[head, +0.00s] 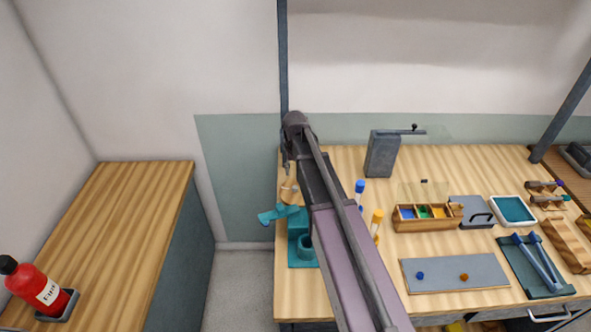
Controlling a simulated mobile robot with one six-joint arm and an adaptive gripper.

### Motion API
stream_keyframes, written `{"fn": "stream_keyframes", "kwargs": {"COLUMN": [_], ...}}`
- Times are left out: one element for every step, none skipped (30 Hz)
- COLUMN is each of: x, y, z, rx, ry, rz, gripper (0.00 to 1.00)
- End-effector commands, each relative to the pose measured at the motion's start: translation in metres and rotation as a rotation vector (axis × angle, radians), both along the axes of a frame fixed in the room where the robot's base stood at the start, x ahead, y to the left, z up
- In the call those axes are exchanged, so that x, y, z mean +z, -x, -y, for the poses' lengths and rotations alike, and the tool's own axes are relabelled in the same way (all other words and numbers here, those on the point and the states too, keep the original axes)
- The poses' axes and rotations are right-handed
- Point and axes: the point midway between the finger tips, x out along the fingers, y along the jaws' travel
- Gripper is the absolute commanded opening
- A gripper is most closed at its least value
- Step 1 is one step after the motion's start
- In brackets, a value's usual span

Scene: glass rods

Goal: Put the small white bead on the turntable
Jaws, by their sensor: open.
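In the head view my arm reaches over the left part of the workbench. My gripper (287,160) is small and dark at the far end of the arm, mostly hidden by it. It looks open, and I see nothing held in it. I cannot make out a small white bead. I cannot pick out the turntable for certain; a tan wooden piece (290,191) shows just below the gripper, partly behind the arm. A teal device (299,246) stands nearer, also partly covered by the arm.
A grey mat (440,286) holds a blue bead (420,275) and an orange bead (464,277). Behind it are a compartmented wooden box (427,226) and a grey upright block (382,154). Trays and tools crowd the right. A red bottle (35,285) stands on the left counter.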

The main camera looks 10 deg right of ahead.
Motion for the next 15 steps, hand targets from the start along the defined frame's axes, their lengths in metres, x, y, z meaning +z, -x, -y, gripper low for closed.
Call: {"fn": "stream_keyframes", "kwargs": {"x": [0.009,0.011,0.014,0.017,0.019,0.022,0.024,0.025,0.028,0.029,0.03,0.032,0.033,0.033,0.034], "y": [0.0,0.0,0.0,0.0,0.0,0.0,0.0,0.0,0.0,0.0,0.0,0.0,0.0,0.0,0.0], "z": [0.0,0.0,0.0,0.0,0.0,0.0,0.0,0.0,0.0,0.0,0.0,0.0,0.0,0.0,0.0], "rx": [0.0,0.0,0.0,0.0,0.0,0.0,0.0,0.0,0.0,0.0,0.0,0.0,0.0,0.0,0.0], "ry": [0.0,0.0,0.0,0.0,0.0,0.0,0.0,0.0,0.0,0.0,0.0,0.0,0.0,0.0,0.0], "rz": [0.0,0.0,0.0,0.0,0.0,0.0,0.0,0.0,0.0,0.0,0.0,0.0,0.0,0.0,0.0], "gripper": [0.62,0.62,0.62,0.62,0.62,0.62,0.62,0.62,0.62,0.62,0.62,0.62,0.62,0.62,0.62]}}
